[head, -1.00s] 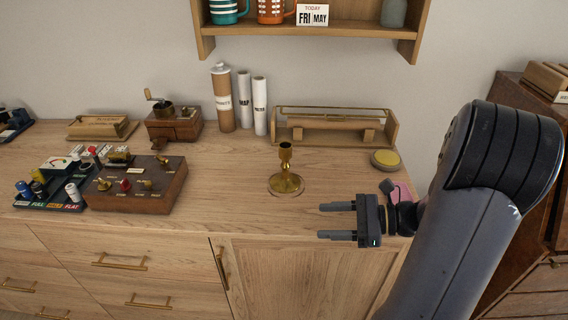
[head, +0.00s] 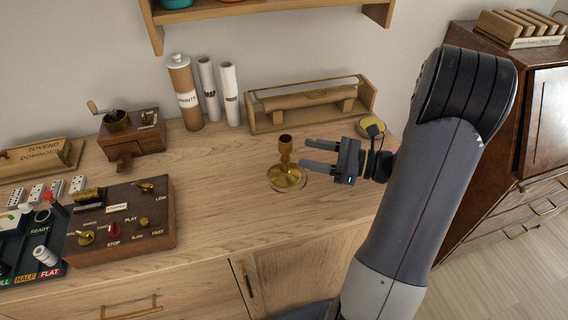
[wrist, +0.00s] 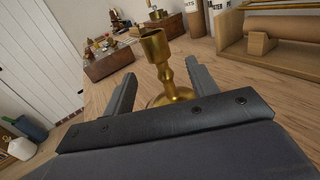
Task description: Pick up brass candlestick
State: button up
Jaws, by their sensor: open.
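The brass candlestick (head: 285,168) stands upright on the wooden cabinet top, with a round base and a cup at its top. My gripper (head: 304,154) is open and just to the right of the candlestick in the head view, its two fingers pointing left toward the stem. In the wrist view the candlestick (wrist: 163,66) rises ahead, between the lines of the open fingers (wrist: 162,88). Part of its base is hidden behind the gripper body there. I cannot tell whether a finger touches it.
A wooden rack (head: 256,118) with a roll stands behind the candlestick, beside white rolls (head: 229,92) and a brown tube (head: 183,90). A control box (head: 160,220) and a wooden grinder (head: 126,140) are to the left. The cabinet top in front of the candlestick is clear.

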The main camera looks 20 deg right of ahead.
aim_at(285, 148)
jog(key=shift+r+p+x, duration=0.15)
jog(key=shift+p+x, duration=0.05)
jog(key=shift+x, duration=1.55)
jog(key=shift+r+p+x, duration=0.1)
jog(key=shift+p+x, duration=0.05)
jog(key=shift+x, duration=1.6)
jog(key=shift+s, duration=0.1)
grip_shut()
